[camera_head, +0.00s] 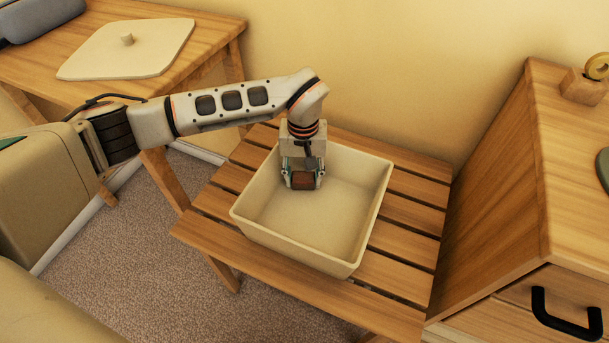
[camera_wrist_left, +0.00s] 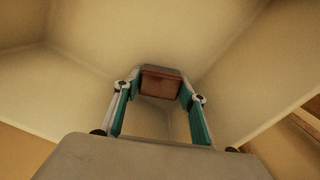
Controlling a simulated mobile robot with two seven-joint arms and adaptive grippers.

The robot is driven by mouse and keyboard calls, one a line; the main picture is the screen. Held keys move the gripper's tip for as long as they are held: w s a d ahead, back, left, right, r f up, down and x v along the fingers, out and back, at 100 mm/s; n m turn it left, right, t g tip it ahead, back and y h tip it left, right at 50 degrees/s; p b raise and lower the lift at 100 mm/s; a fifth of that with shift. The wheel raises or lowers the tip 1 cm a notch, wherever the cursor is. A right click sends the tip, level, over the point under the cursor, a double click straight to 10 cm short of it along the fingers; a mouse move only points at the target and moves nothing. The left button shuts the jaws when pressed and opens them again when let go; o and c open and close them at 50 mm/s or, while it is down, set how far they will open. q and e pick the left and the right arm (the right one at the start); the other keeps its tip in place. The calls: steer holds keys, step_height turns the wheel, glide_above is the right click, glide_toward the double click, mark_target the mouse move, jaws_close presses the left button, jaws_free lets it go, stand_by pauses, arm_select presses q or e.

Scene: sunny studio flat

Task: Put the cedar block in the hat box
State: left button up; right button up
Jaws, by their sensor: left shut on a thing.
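The hat box (camera_head: 338,222) is a cream open box on the slatted wooden bench, with its inside showing. My left gripper (camera_head: 303,180) points down inside the box, nearer its back left part. It is shut on the cedar block (camera_head: 302,181), a small reddish-brown block. In the left wrist view the cedar block (camera_wrist_left: 161,84) sits between the two fingertips, with the box's cream walls (camera_wrist_left: 240,70) around it. I cannot tell whether the block touches the box floor. My right gripper is not in view.
The slatted bench (camera_head: 290,287) holds the box. A square cream lid with a knob (camera_head: 125,58) lies on the wooden table at the back left. A wooden cabinet (camera_head: 500,190) with a black handle (camera_head: 566,318) stands close on the right. A wall is behind.

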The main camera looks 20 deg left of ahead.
mark_target(304, 175)
arm_select(q)
steer(key=o, duration=1.2)
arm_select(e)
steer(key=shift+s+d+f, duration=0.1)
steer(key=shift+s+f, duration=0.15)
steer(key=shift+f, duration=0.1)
arm_select(q)
steer(key=shift+r, duration=0.15)
steer(key=r, duration=0.1)
steer(key=r+p, duration=0.1)
steer(key=r, duration=0.3)
steer(key=shift+w+r+p, duration=0.1)
steer(key=shift+w+p, duration=0.2)
steer(key=shift+p, duration=0.05)
step_height(304, 175, up, 7)
steer(key=p, duration=0.2)
steer(key=shift+s, duration=0.25)
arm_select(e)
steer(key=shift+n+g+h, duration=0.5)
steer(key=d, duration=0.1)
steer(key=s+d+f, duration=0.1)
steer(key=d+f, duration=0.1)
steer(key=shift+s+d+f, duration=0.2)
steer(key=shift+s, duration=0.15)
